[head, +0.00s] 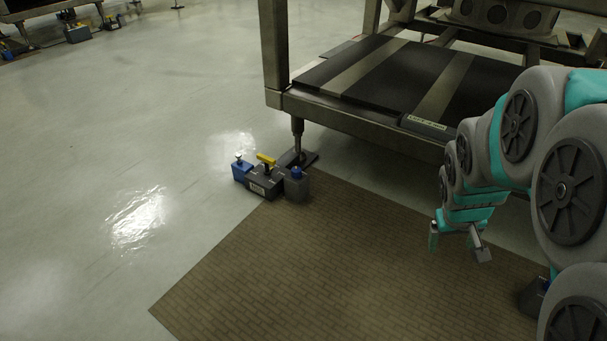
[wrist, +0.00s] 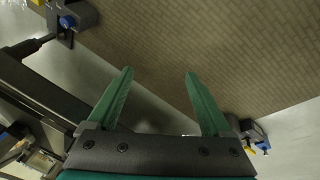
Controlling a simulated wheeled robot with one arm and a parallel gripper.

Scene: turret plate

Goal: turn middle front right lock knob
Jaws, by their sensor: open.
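A lock unit (head: 265,180) stands on the floor at the table leg's foot in the head view. It has a dark box with a yellow handle (head: 266,159), a grey box with a blue knob (head: 297,172) and a blue box with a pale knob (head: 238,158). A similar unit shows at the wrist view's top left, with a blue knob (wrist: 68,22), and another at its right edge (wrist: 254,134). I cannot tell which is the middle front right one. My gripper (head: 457,246) is open and empty, pointing down, apart from every knob; it also shows in the wrist view (wrist: 159,74).
A large metal frame table (head: 365,120) with a dark deck (head: 380,75) fills the upper right. A brown brick-patterned mat (head: 300,260) lies in front of it. A dark piece (head: 533,298) shows at the lower right, partly hidden by my arm.

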